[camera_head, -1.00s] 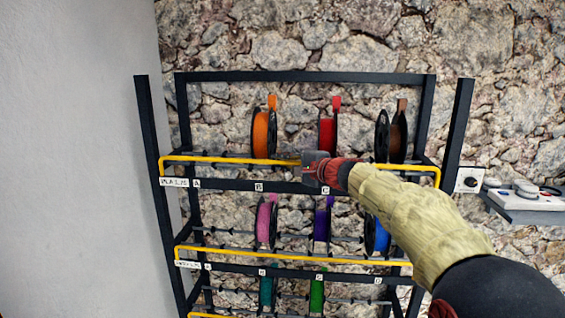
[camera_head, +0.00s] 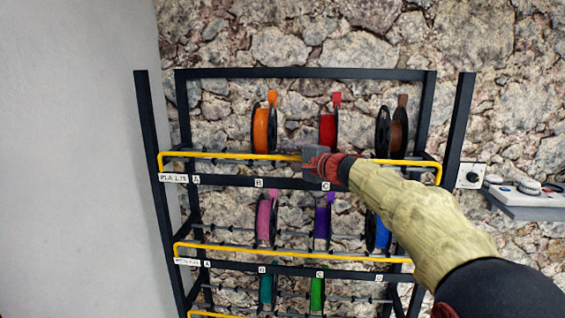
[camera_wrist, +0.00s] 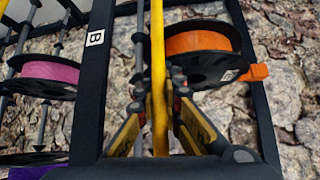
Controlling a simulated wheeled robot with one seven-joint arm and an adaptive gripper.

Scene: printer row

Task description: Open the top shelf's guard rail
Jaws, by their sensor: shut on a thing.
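The top shelf's guard rail (camera_head: 230,156) is a yellow bar across the front of the top shelf of a dark rack. It spans between the rack's side posts, in front of the spools. My gripper (camera_head: 303,157) is at the middle of this rail. In the wrist view my gripper (camera_wrist: 162,92) has one finger on each side of the yellow rail (camera_wrist: 158,50), shut on it. The orange spool (camera_wrist: 197,55) lies just beyond the rail in that view. My wrist and forearm hide part of the rail's right half in the head view.
Orange (camera_head: 262,131), red (camera_head: 328,130) and brown (camera_head: 397,132) spools stand on the top shelf behind the rail. A lower shelf has its own yellow rail (camera_head: 300,257). A grey wall (camera_head: 75,150) is at left, and a device ledge (camera_head: 525,205) at right.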

